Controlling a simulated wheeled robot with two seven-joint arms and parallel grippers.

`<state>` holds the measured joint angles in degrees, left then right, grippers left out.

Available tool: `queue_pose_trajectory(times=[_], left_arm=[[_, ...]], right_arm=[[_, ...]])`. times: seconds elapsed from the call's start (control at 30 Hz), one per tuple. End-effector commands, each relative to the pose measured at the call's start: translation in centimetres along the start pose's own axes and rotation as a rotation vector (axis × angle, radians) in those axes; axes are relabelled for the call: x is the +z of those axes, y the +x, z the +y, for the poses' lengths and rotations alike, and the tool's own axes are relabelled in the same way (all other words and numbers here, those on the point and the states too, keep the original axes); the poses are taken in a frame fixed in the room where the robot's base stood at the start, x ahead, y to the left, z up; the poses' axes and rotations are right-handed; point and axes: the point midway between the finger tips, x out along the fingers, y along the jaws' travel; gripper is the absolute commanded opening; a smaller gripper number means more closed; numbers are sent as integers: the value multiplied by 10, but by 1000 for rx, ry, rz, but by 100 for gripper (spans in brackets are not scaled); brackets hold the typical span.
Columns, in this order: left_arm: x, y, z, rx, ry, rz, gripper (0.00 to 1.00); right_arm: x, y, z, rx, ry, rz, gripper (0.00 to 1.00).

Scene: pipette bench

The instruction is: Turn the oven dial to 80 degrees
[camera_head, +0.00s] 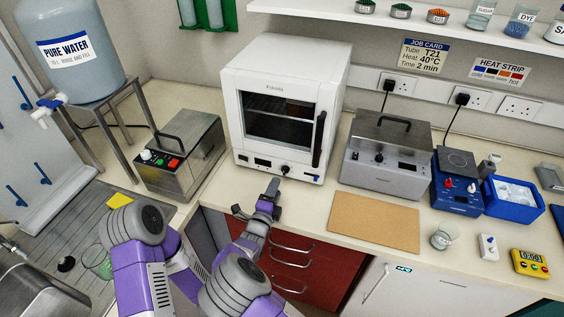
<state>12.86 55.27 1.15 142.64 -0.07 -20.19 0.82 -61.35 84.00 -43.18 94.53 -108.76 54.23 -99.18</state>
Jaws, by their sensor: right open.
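The white oven (290,60) stands at the back of the bench with its windowed door shut and a black handle on the right. Its dial (285,170) is a small dark knob low on the front panel, right of a small dark display (262,162). The dial's setting is too small to read. My right gripper (272,188) is open, just in front of and below the panel, slightly left of the dial and apparently apart from it. My left gripper is not visible.
A steel bath (182,155) stands left of the oven, and a grey lidded unit (385,160) stands right. A brown board (374,222) lies on the counter at the front right. Red drawers (300,262) are below the counter edge.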

Motion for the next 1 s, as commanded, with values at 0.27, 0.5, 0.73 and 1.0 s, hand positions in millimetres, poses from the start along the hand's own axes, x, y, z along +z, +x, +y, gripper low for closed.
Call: queue_pose_trajectory(times=[0.27,0.5,0.73,1.0], left_arm=[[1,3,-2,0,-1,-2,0],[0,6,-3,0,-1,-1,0],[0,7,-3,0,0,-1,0],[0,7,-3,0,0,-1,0]], right_arm=[[-1,30,1,0,3,3,56],[-1,65,2,2,3,3,56],[-1,76,1,2,2,1,56],[-1,76,1,3,2,2,45]])
